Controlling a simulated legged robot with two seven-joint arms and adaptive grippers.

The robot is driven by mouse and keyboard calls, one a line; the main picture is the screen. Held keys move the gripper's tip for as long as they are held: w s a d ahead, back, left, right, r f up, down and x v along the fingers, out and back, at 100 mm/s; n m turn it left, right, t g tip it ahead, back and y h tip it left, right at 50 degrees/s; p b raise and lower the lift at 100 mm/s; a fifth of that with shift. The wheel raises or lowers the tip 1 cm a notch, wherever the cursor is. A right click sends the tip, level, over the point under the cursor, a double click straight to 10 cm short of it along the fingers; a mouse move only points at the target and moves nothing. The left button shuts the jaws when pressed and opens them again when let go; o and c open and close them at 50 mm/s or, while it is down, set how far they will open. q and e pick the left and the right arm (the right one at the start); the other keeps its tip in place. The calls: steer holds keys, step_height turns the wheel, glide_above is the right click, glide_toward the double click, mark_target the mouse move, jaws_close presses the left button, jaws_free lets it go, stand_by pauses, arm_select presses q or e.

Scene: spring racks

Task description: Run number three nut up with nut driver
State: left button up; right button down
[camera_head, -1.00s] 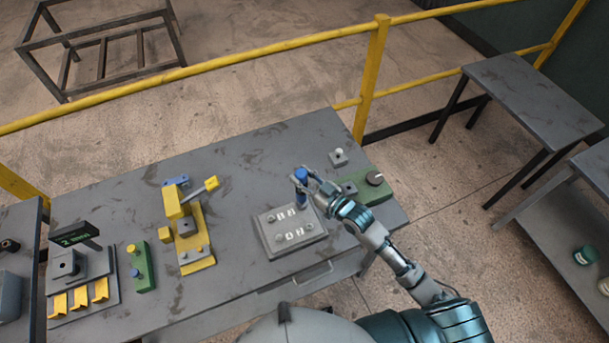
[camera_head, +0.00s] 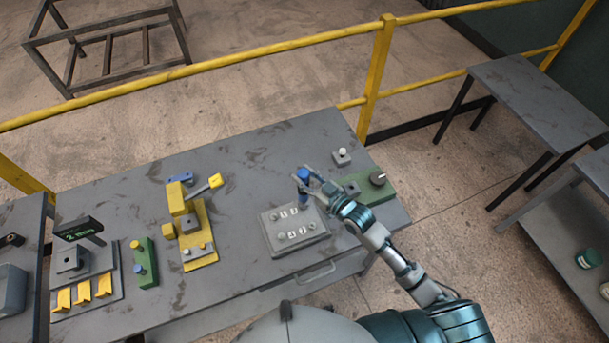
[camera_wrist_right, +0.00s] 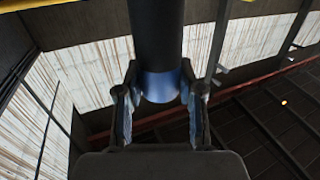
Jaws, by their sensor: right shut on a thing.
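The nut driver, with a blue handle (camera_head: 303,174), stands upright in my right gripper (camera_head: 308,178). Its lower end is over the back right of the grey nut plate (camera_head: 272,243). The plate carries several nuts with white number labels; the nut under the driver is hidden, and I cannot read the numbers surely. In the right wrist view the driver's dark shaft and blue part (camera_wrist_right: 158,85) sit between the two fingers, which are shut on it. My left gripper is not in view.
A yellow press (camera_head: 198,245) and a green button box (camera_head: 146,262) stand left. The table's middle back is clear.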

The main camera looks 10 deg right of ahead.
steer(key=shift+f+b, duration=0.45)
steer(key=shift+f, duration=0.5)
stand_by(1.1)
steer(key=shift+s+f, duration=0.15)
steer(key=shift+f, duration=0.15)
stand_by(0.7)
steer(key=shift+r, duration=0.1)
step_height(320, 180, up, 2)
steer(key=shift+r+p, duration=0.2)
steer(key=shift+p, duration=1)
steer(key=shift+r+p, duration=0.9)
steer(key=shift+r, duration=1.6)
steer(key=shift+f, duration=0.1)
